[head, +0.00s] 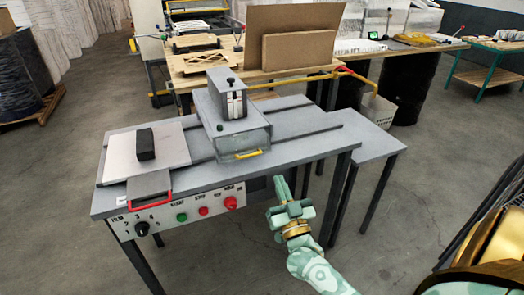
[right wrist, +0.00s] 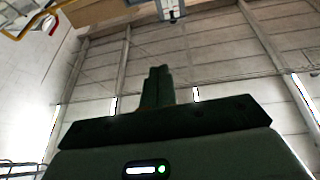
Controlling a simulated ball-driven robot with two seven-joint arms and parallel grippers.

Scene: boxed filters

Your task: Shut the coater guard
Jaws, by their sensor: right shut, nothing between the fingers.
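The coater is a grey bench machine with a grey box-shaped housing (head: 240,140) on its top, between two dark rails. A yellow handle (head: 248,154) is on the housing's front; I take this housing to be the guard, but cannot tell how far it stands open. A grey tower with a pale front (head: 228,95) rises from it. My right gripper (head: 281,187) is shut and empty, in front of the bench's right part, apart from the handle. Its closed fingers also show in the right wrist view (right wrist: 157,75). My left gripper is out of view.
A white plate (head: 120,160) with a black block (head: 145,144) lies on the left of the bench, behind a red handle (head: 150,200). The front panel (head: 160,224) has a knob and coloured buttons. A table with cardboard (head: 298,50) stands behind.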

